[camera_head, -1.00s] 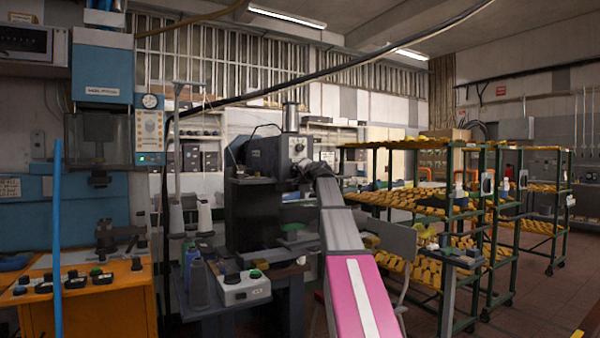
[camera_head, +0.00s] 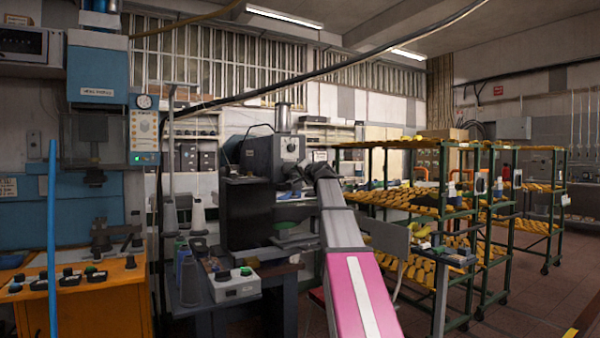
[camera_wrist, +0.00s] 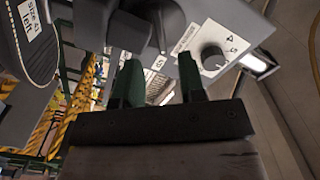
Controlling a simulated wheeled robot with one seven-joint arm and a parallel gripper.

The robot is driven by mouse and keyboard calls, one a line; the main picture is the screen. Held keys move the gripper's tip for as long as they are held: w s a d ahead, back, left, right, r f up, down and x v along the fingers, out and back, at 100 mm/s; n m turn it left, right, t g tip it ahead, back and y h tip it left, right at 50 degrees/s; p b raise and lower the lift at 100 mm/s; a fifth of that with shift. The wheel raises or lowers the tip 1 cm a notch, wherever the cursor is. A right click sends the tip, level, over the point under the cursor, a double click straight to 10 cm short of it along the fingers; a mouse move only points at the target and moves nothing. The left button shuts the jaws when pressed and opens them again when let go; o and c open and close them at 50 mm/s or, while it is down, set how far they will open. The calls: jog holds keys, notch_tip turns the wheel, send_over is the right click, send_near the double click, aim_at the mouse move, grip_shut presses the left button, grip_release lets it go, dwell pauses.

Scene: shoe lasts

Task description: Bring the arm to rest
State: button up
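My arm reaches forward in the head view, with pink and grey links. Its far end is small and dark in front of the black machine (camera_head: 250,210), and the fingers cannot be made out there. In the wrist view my gripper (camera_wrist: 159,60) shows two green fingers standing apart. I see nothing held between them. A dark shoe last (camera_wrist: 30,42) with a "Size 41 left" label is at the upper left of the wrist view, apart from the fingers. A dark machine part and a panel with a round knob (camera_wrist: 212,58) appear beyond the fingertips.
Green racks (camera_head: 443,190) with yellow shoe lasts stand at the right. A grey control box (camera_head: 235,287) sits on a bench below the machine. An orange table (camera_head: 85,303) and blue press (camera_head: 98,75) are at the left. Floor shows at the far right.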

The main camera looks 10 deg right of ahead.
jog(key=shift+s+d, duration=0.1)
jog(key=shift+s, duration=0.4)
jog(key=s+a+f+n+g, duration=0.1)
jog(key=s+a+f+g, duration=0.25)
jog(key=f, duration=1.05)
jog(key=s+a+f+n+g+h, duration=0.1)
jog(key=s+a+f+n+g, duration=0.2)
jog(key=f, duration=1.1)
jog(key=s+a+f+g, duration=0.2)
jog(key=s+f+g, duration=0.15)
jog(key=f, duration=1.15)
jog(key=s+a+f+n+g+h, duration=0.1)
jog(key=s+f+n+g, duration=0.1)
jog(key=s+f, duration=1)
jog(key=s+a+f+n+g+h, duration=0.1)
jog(key=s+f+g, duration=0.4)
jog(key=s+f, duration=0.8)
jog(key=shift+s+a+n+h, duration=0.25)
jog(key=shift+s+n+h, duration=0.15)
jog(key=shift+s+h, duration=0.5)
jog(key=shift+s+f, duration=0.1)
